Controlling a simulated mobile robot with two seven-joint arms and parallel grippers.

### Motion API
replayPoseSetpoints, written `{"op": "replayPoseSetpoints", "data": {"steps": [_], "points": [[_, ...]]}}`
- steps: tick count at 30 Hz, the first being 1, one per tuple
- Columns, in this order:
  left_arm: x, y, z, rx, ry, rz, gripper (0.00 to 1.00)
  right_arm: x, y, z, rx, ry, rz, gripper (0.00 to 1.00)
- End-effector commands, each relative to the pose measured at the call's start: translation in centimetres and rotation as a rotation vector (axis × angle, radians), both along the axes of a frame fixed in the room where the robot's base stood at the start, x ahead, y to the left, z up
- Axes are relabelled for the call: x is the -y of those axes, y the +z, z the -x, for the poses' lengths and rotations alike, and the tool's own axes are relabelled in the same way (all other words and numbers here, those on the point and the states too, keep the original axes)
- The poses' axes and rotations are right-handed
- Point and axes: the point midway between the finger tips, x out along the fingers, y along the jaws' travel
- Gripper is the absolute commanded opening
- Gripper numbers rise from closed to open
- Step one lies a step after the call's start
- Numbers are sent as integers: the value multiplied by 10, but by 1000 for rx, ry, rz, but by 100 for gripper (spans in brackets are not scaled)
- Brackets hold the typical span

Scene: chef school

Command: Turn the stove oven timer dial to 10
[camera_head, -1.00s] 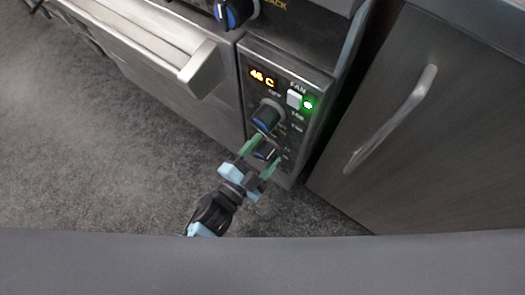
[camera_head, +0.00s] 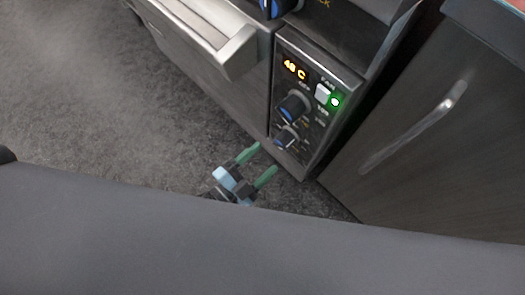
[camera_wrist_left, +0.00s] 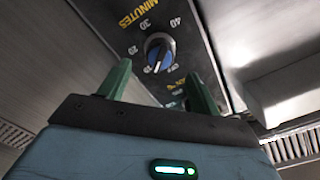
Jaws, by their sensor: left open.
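The timer dial (camera_head: 286,137) is the lower knob on the oven's control panel. In the left wrist view the dial (camera_wrist_left: 158,52) is black with a blue face and a white pointer line, inside a ring of numbers marked MINUTES. The pointer's lower end lies near the small labels below the dial; I cannot tell exactly which mark it meets. My left gripper (camera_head: 265,158) is open and empty, with green fingers pointing at the panel, apart from the dial. In the left wrist view its fingers (camera_wrist_left: 156,88) stand either side, short of the dial. My right gripper is not visible.
A larger temperature knob (camera_head: 293,106) sits just above the timer dial, beneath an orange display (camera_head: 294,68) and a lit green lamp (camera_head: 335,102). The oven handle (camera_head: 235,52) juts out at left. A grey cabinet (camera_head: 430,150) stands close right. Bare floor (camera_head: 110,100) lies left.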

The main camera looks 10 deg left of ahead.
Motion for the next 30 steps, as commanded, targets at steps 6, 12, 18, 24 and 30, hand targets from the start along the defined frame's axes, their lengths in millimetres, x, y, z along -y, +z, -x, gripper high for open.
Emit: {"op": "replayPoseSetpoints", "data": {"steps": [6, 12, 18, 24, 30], "points": [[0, 2, 0, -55, -1, 83, 63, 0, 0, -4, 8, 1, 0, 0], [0, 3, 2, -269, -4, 379, 63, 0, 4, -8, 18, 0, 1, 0], [-1, 0, 3, -391, -1, 537, 63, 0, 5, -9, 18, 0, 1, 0], [1, 0, 1, -396, 0, 544, 63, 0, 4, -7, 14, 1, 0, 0], [14, 0, -18, -392, -1, 545, 63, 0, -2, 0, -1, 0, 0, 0]]}}
